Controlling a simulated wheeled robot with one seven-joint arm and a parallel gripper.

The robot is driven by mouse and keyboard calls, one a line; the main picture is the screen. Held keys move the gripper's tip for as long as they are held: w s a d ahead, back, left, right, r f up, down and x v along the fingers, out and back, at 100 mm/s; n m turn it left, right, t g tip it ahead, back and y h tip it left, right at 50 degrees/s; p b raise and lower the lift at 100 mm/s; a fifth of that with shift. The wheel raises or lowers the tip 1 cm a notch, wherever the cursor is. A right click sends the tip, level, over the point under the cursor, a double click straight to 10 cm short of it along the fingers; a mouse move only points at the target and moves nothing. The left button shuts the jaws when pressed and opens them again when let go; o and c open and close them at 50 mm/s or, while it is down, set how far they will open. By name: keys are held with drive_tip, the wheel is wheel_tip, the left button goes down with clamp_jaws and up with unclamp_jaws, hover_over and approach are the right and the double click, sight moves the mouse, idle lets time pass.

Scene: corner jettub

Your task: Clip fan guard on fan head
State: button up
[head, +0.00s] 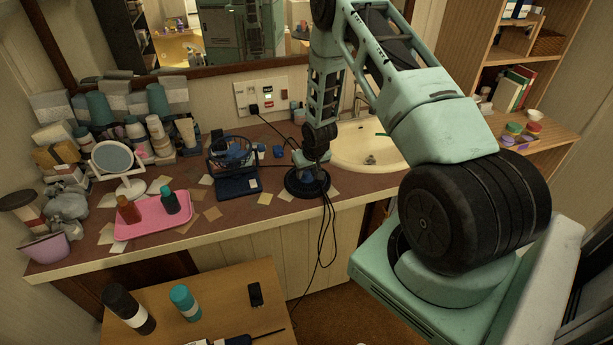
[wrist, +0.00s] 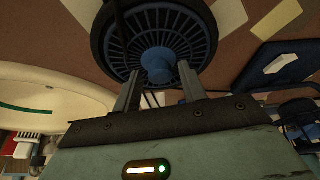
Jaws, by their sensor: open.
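The fan guard (head: 302,190), a dark round grille, lies flat on the counter under my gripper. In the wrist view the guard (wrist: 190,40) shows radial slats and a blue centre hub (wrist: 157,62). My gripper (head: 308,162) points down at it and is open. In the wrist view the fingers (wrist: 157,80) are on both sides of the hub; I cannot tell whether they touch it. The fan head (head: 231,150), with a dark wire rim and blue parts inside, stands left of the guard on a dark blue base (head: 239,184). It is partly in the wrist view (wrist: 300,118).
The sink (head: 345,150) is right of the guard, partly behind my arm. Dark cords (head: 325,230) hang over the counter's front edge. Flat paper pieces lie around. A pink tray (head: 150,222) with two bottles and a round mirror (head: 112,157) stand at left.

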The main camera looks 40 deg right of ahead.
sight(308, 173)
clamp_jaws()
wheel_tip(308, 173, up, 8)
drive_tip(key=p, duration=0.5)
drive_tip(key=shift+r, duration=0.15)
